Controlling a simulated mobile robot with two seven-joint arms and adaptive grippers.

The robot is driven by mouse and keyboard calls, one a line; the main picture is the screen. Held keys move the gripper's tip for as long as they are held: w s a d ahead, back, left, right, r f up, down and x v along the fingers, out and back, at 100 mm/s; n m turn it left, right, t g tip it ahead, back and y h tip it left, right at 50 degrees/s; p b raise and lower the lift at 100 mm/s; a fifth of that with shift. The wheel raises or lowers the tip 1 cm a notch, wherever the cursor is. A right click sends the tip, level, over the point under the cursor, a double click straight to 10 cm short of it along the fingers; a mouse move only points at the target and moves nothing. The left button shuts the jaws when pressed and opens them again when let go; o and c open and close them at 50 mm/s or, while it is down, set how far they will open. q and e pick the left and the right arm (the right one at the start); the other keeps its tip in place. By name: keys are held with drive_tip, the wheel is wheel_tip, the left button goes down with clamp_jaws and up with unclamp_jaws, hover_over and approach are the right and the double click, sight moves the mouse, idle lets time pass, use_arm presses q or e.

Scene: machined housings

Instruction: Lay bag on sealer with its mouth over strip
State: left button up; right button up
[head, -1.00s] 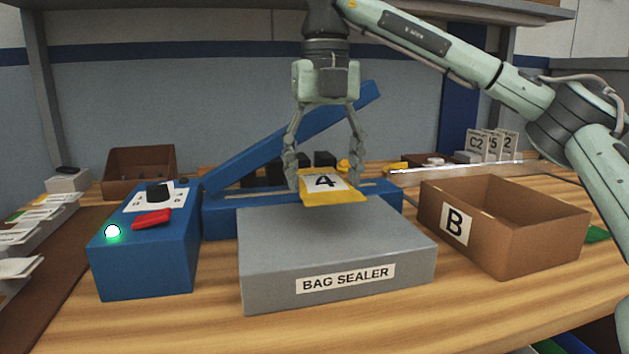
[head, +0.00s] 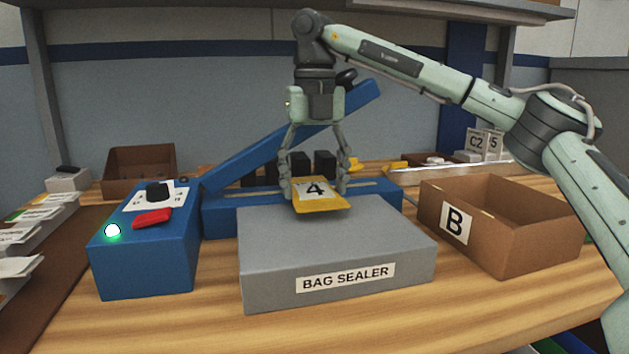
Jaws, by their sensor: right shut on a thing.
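The yellow bag (head: 321,207) with a white label reading 4 is held low over the back part of the grey sealer platform (head: 290,250), marked BAG SEALER. My right gripper (head: 316,192) comes from above and is shut on the bag, with a finger at each side. The strip (head: 240,190) runs along the blue sealer body behind the platform; the bag and gripper hide its middle. The blue sealer arm (head: 270,137) is raised. I cannot tell whether the bag touches the platform. My left gripper is not in view.
A blue control box (head: 145,250) with a dial, red button and lit green lamp stands at left. A cardboard box B (head: 545,240) stands close at right. An empty-looking brown bin (head: 140,170) is at back left. Bare wooden table lies in front.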

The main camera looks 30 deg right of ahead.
sight(314, 189)
drive_tip(key=shift+f, duration=0.45)
drive_tip(key=o, duration=1.2)
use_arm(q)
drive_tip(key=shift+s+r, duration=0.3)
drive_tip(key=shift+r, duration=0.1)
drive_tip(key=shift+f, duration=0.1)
use_arm(e)
drive_tip(key=shift+r, duration=0.3)
wheel_tip(314, 189, up, 4)
drive_tip(key=shift+r+p, duration=0.25)
drive_tip(key=shift+p, duration=0.15)
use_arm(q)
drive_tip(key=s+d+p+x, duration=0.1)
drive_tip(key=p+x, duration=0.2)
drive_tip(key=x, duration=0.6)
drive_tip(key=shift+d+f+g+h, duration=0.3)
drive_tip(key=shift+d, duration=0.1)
use_arm(e)
drive_tip(key=shift+r, duration=3.95)
